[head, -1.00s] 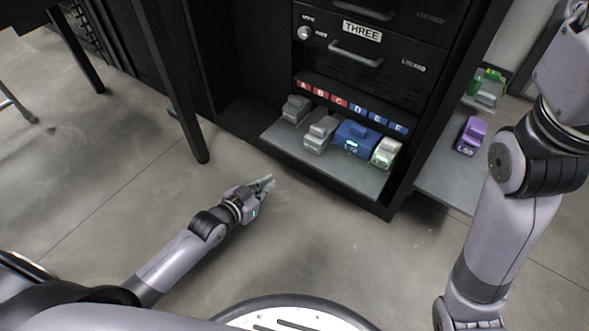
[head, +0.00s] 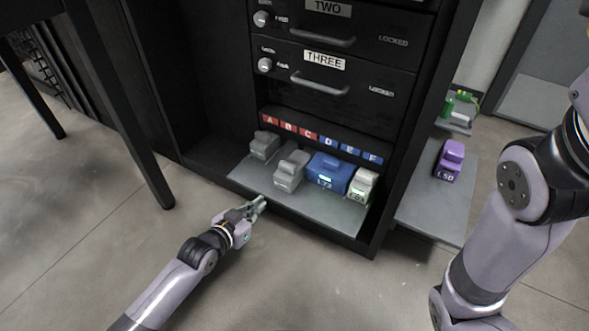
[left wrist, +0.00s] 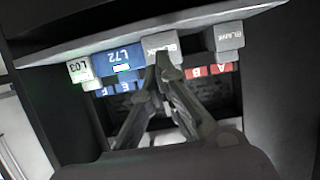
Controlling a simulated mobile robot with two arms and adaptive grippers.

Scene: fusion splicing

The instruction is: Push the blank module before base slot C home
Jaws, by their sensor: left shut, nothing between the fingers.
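The grey blank module (head: 290,170) stands on the tray (head: 249,181) in line with the C label (head: 307,134), with a gap behind it to the label strip. In the left wrist view this blank module (left wrist: 160,42) is partly covered by my fingertips, and the C label is hidden. My left gripper (head: 262,201) is shut and empty, just in front of the tray's front edge and below and left of that module. It also shows in the left wrist view (left wrist: 163,58). Whether it touches the module is not clear. My right gripper is out of view.
Another grey blank module (head: 264,145) stands before A. To the right stand a blue L72 module (head: 328,172) and a white-green L03 module (head: 363,185). A purple module (head: 449,160) sits on a side shelf (head: 427,217). A dark table leg (head: 135,140) stands at left.

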